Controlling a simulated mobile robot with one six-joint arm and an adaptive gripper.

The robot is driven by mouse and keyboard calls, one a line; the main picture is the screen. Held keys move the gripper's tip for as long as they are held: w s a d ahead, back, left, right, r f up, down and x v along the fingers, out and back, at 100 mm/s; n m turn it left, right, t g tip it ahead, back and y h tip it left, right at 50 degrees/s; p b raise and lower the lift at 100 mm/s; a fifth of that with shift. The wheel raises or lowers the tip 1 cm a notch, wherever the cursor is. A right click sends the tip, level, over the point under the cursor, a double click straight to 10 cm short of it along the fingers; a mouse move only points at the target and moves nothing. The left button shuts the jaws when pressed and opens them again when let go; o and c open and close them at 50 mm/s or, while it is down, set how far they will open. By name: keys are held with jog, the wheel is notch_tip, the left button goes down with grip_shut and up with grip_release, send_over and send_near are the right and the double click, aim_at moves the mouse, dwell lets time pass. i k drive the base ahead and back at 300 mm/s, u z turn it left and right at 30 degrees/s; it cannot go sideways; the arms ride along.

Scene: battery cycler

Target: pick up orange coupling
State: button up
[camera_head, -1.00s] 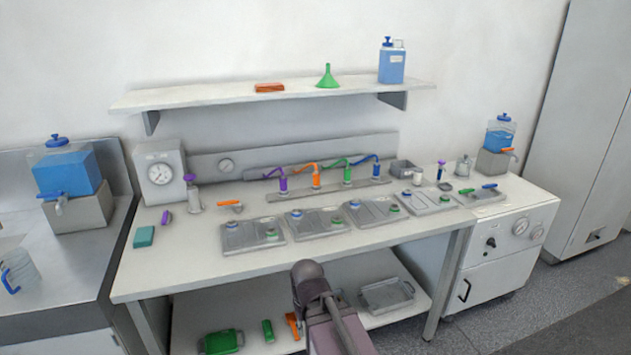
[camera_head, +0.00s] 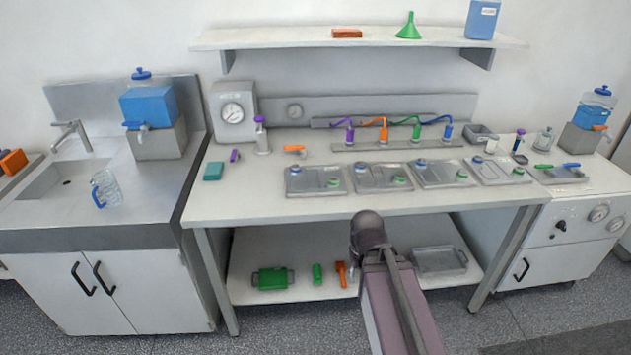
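On the workbench, a row of coloured hose fittings stands on a grey rail. The orange coupling (camera_head: 383,134), with an orange hose curving from its top, is between the purple fitting (camera_head: 350,134) and the green fitting (camera_head: 417,131). It looks upright on the rail. A smaller orange-handled part (camera_head: 294,149) lies on the bench to the left, and I cannot tell from its shape whether it is a coupling. My arm reaches up from the bottom centre in front of the bench. My gripper is not visible.
Several grey trays (camera_head: 384,187) with blue and green caps lie in front of the rail. A purple-topped bottle (camera_head: 261,136) and a gauge box (camera_head: 233,112) stand to the left. A shelf (camera_head: 280,37) hangs above.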

aim_at(384, 130)
jog(key=k, duration=0.65)
jog(key=u, duration=0.3)
jog(key=i, duration=1.05)
jog(key=z, duration=0.45)
jog(key=i, duration=0.8)
jog(key=z, duration=0.45)
